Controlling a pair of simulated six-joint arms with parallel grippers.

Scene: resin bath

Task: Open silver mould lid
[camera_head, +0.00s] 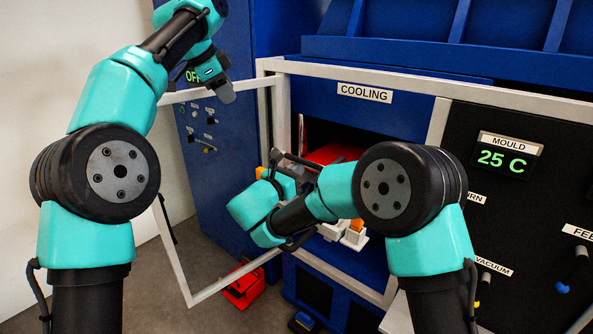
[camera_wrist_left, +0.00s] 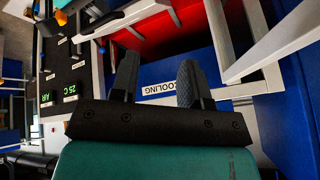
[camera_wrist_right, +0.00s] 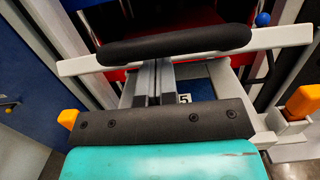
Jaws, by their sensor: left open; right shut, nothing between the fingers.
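In the right wrist view, a pale silver bar (camera_wrist_right: 275,37) carries a thick black grip (camera_wrist_right: 175,45) across the picture; I cannot tell whether it belongs to the mould lid. My right gripper (camera_wrist_right: 153,70) is shut and empty, its fingertips just below the grip; I cannot tell if they touch it. In the head view my right gripper (camera_head: 279,160) is at the cooling opening, partly hidden by its own arm. My left gripper (camera_head: 228,98) is open and empty, raised at the upper left, apart from the mould. Its two spread fingers show in the left wrist view (camera_wrist_left: 156,82).
A pale-framed door (camera_head: 167,235) stands open left of the COOLING opening (camera_head: 365,93). Orange latch-like pieces (camera_wrist_right: 301,102) flank the right gripper. A red box (camera_head: 244,290) lies on the floor. A black panel (camera_head: 510,210) reads MOULD 25 C at right.

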